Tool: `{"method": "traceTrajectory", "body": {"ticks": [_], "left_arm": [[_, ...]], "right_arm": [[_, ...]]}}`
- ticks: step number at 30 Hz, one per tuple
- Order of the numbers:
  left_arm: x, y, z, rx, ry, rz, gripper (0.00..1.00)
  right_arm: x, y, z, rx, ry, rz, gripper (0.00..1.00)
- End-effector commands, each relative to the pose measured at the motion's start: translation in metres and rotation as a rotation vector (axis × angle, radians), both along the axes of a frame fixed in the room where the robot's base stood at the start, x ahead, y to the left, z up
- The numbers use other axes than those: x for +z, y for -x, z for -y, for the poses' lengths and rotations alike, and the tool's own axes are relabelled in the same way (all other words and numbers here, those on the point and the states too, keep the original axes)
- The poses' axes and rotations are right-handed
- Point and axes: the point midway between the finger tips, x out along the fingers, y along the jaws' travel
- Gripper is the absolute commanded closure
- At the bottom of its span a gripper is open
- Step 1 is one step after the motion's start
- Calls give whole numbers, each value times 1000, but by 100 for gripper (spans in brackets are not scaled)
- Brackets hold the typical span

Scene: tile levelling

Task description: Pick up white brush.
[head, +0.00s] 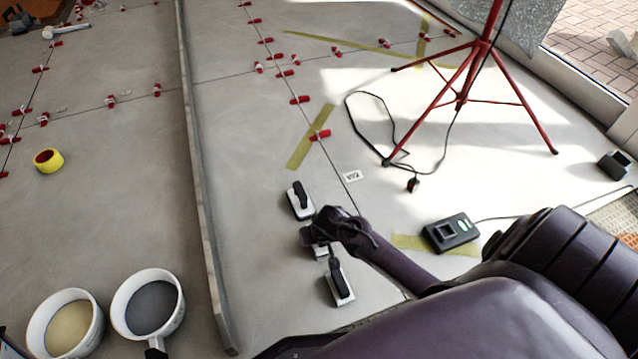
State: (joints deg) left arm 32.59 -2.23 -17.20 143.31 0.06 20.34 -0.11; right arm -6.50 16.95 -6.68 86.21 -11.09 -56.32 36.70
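My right arm reaches in from the lower right, and its gripper (314,239) is low over the floor. A small white piece (320,251) shows just under the fingers, mostly covered by the gripper. I cannot tell whether the fingers hold it. A white block with a black handle (293,205) lies just beyond the gripper, to its upper left. Another white block with a black handle (345,293) lies just below the gripper. Bristles are too small to make out, so I cannot tell which is the white brush. My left gripper is not in view.
Two white buckets (179,312) stand at the lower left. A long grey bar (196,150) runs along the floor left of the gripper. A black device (452,235) lies to the right. A red tripod (476,60) with a cable stands behind.

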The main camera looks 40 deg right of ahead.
Motion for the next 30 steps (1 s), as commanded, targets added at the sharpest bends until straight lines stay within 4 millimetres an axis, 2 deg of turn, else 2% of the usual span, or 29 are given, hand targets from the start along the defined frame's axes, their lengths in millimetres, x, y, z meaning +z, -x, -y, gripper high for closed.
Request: {"method": "traceTrajectory", "body": {"ticks": [2, 10, 22, 30], "left_arm": [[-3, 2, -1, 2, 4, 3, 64], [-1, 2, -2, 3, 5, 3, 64], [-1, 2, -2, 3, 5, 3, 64], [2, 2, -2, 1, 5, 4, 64]], "right_arm": [[-6, -2, 1, 1, 1, 1, 29], [-5, -2, 1, 1, 1, 1, 30], [-5, -2, 1, 1, 0, 0, 83], [-1, -2, 1, 0, 0, 1, 84]]}}
